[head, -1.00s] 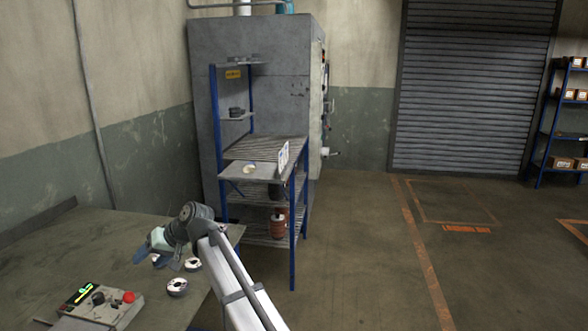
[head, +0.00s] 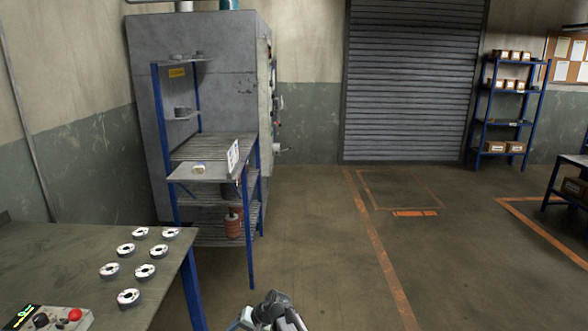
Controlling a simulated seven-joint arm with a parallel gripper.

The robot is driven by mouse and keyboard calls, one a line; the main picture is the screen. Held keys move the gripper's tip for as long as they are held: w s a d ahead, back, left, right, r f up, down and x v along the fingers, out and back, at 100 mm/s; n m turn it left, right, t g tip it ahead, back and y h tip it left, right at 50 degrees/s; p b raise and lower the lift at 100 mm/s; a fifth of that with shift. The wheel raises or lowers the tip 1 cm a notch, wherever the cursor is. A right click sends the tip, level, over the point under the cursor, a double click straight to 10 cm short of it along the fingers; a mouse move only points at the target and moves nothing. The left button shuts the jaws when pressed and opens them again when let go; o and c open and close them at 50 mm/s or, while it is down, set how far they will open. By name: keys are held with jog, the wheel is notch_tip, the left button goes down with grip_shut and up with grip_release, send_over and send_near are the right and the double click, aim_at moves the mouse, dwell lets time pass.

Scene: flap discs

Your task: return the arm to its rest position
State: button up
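My arm's end (head: 268,312) shows at the bottom edge of the head view, right of the table and over the floor. Its fingers are mostly cut off or hidden, so I cannot tell whether they are open or shut, or whether they hold anything. Several flap discs, pale rings with dark centres, lie flat on the table, such as one near the front (head: 129,297) and one at the back (head: 171,232). Another disc (head: 198,168) lies on the sloped shelf of the blue rack. My arm's end is apart from all of them.
The table (head: 60,255) fills the lower left, with a control box (head: 52,318) with a red button at its front. The blue-framed rack (head: 251,235) stands behind it, before a grey cabinet (head: 140,95). Open floor (head: 320,240) lies to the right. Another blue shelf (head: 484,110) holds boxes.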

jog(key=s+d+f+g+h, duration=0.3)
jog(key=s+d+f+h, duration=0.1)
jog(key=s+d+f, duration=1.4)
jog(key=s+d+f+g+h, duration=0.1)
jog(key=s+d+f, duration=0.1)
jog(key=s+d, duration=0.3)
jog(key=s+d+f+g+h, duration=0.1)
jog(key=s+d, duration=0.4)
jog(key=s, duration=0.7)
jog(key=s+d+f+g+h, duration=0.1)
jog(key=s+d+f+g, duration=0.2)
jog(key=s, duration=0.6)
jog(key=d+f, duration=0.2)
jog(key=d, duration=0.1)
jog(key=shift+s+f, duration=0.1)
